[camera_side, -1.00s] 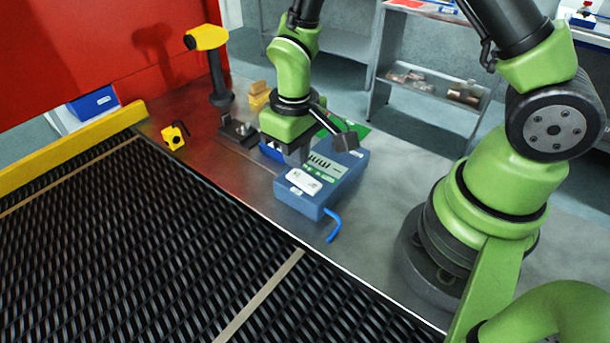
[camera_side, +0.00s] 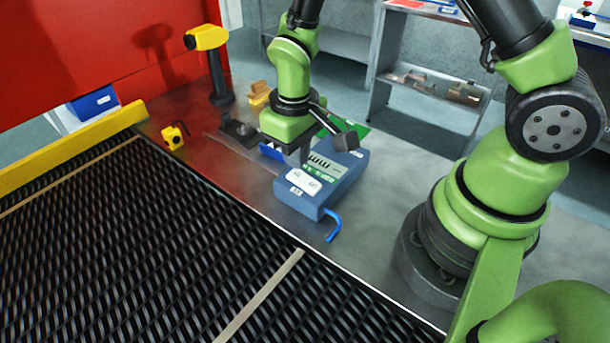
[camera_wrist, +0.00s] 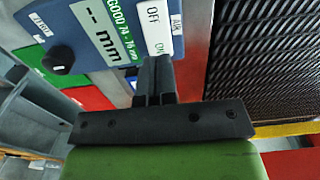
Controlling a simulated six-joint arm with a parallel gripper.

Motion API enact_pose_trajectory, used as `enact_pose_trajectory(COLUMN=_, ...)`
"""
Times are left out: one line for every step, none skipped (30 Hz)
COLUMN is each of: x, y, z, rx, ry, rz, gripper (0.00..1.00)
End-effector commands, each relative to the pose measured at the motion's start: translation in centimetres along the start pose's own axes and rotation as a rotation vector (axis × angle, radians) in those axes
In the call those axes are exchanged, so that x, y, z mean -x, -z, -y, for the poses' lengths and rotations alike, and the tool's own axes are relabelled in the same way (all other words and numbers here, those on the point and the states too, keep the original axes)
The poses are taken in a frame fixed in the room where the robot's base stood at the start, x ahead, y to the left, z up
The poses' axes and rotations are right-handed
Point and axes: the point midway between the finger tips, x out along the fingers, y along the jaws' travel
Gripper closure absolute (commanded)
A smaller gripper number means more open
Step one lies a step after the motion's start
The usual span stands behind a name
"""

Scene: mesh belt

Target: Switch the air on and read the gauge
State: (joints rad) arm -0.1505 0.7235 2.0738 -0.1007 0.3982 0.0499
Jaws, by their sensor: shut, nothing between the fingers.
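The gauge is a blue box (camera_side: 340,190) on the metal table, with a blue hose at its near corner. In the wrist view its face (camera_wrist: 64,22) has a display (camera_wrist: 95,20) reading "-- mm" and a green strip marked "GOOD 74 - 76 mm". Beside it is a white switch (camera_wrist: 152,28) with OFF at the far end and ON at the near end, by an AIR label (camera_wrist: 177,23). My gripper (camera_wrist: 154,62) is shut and empty, its fingertips right at the ON end. I cannot tell whether they touch it. In the side view my gripper (camera_side: 303,160) is over the box.
A black knob (camera_wrist: 60,62) stands on the box face. The dark mesh belt (camera_side: 150,235) runs along the table's near side. A yellow-headed post (camera_side: 215,75), a small yellow device (camera_side: 174,137) and a dark clamp-like block (camera_side: 238,130) stand farther left.

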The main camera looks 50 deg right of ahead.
Motion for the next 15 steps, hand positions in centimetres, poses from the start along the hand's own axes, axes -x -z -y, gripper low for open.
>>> enact_pose_trajectory(x=-0.05, y=0.00, z=0.00, rx=0.000, ry=0.000, rz=0.000, gripper=1.00)
enact_pose_trajectory(x=-0.08, y=-0.01, z=0.00, rx=0.000, ry=0.000, rz=0.001, gripper=1.00)
enact_pose_trajectory(x=-0.14, y=-0.01, z=0.00, rx=0.000, ry=0.000, rz=0.001, gripper=1.00)
enact_pose_trajectory(x=-0.19, y=-0.01, z=0.00, rx=0.000, ry=0.000, rz=0.001, gripper=1.00)
enact_pose_trajectory(x=-0.23, y=0.00, z=0.00, rx=0.000, ry=0.000, rz=0.001, gripper=1.00)
enact_pose_trajectory(x=-0.29, y=0.00, z=0.00, rx=0.000, ry=0.000, rz=0.001, gripper=1.00)
enact_pose_trajectory(x=-0.33, y=0.00, z=0.00, rx=0.000, ry=0.000, rz=0.001, gripper=1.00)
enact_pose_trajectory(x=-0.38, y=0.01, z=0.00, rx=0.000, ry=0.000, rz=0.001, gripper=1.00)
enact_pose_trajectory(x=-0.44, y=0.01, z=0.00, rx=0.000, ry=0.000, rz=0.000, gripper=1.00)
enact_pose_trajectory(x=-0.49, y=0.01, z=0.00, rx=0.000, ry=0.000, rz=0.000, gripper=1.00)
enact_pose_trajectory(x=-0.53, y=0.02, z=0.00, rx=0.000, ry=0.000, rz=0.000, gripper=1.00)
enact_pose_trajectory(x=-0.60, y=0.02, z=0.00, rx=0.000, ry=0.000, rz=0.000, gripper=1.00)
enact_pose_trajectory(x=-0.65, y=0.02, z=0.00, rx=0.000, ry=0.000, rz=0.000, gripper=1.00)
enact_pose_trajectory(x=-0.70, y=0.02, z=0.00, rx=0.000, ry=0.000, rz=0.000, gripper=1.00)
enact_pose_trajectory(x=-0.76, y=0.02, z=0.00, rx=0.000, ry=0.000, rz=0.000, gripper=1.00)
